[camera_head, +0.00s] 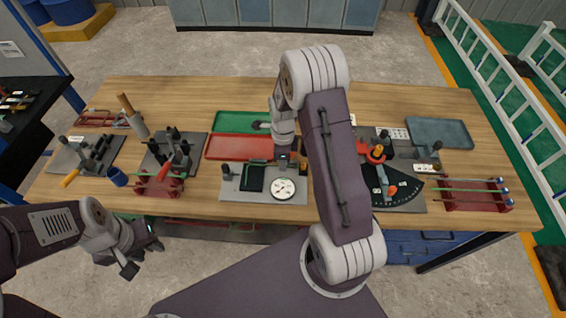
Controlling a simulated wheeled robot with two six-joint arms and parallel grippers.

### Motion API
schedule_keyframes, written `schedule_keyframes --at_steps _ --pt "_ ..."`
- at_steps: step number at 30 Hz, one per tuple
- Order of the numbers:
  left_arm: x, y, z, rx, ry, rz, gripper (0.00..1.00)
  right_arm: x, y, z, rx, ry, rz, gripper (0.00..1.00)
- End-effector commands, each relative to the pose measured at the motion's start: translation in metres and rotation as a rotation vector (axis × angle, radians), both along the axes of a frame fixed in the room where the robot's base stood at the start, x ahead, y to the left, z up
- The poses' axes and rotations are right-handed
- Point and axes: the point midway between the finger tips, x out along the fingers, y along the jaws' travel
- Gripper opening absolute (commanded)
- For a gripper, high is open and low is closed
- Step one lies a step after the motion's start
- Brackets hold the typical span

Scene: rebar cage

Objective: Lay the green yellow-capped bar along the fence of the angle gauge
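The angle gauge (404,193) is a dark fan-shaped plate with pale marks on the right half of the bench. A grey bar-like piece with an orange knob lies across it, perhaps the fence. Thin green bars lie on the red rack (478,201) to its right. The end caps there look blue, and I cannot make out a yellow cap. My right gripper (290,162) points down above the grey plate with the round dial, left of the gauge. Its fingers are too small to read. My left gripper (142,258) is off the bench's front edge, fingers apart and empty.
A green tray (236,120) and a red tray (225,147) lie mid-bench; a grey-blue tray (440,132) is at back right. The dial (283,188) sits on its plate. Fixtures and another red rack (158,187) crowd the left. My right arm hides part of the bench.

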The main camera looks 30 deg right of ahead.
Motion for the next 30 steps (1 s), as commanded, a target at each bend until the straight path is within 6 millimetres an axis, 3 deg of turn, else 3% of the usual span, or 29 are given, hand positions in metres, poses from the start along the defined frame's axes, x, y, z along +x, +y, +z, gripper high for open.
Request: schedule_keyframes --at_steps 12,15,25,30 --pt "0.0 0.0 0.003 0.0 0.0 0.0 0.36 0.005 -0.003 0.0 0.0 0.0 0.0 0.0" --pt "0.0 0.0 0.002 0.0 0.0 0.0 0.36 0.005 -0.003 0.0 -0.001 -0.001 0.0 0.29" --pt "0.0 0.0 0.002 0.0 0.0 0.0 0.36 0.005 -0.003 0.002 -0.001 -0.001 0.0 0.3" --pt "0.0 0.0 0.0 0.0 0.0 0.0 0.36 0.007 -0.004 0.03 -0.001 -0.006 0.0 0.3"
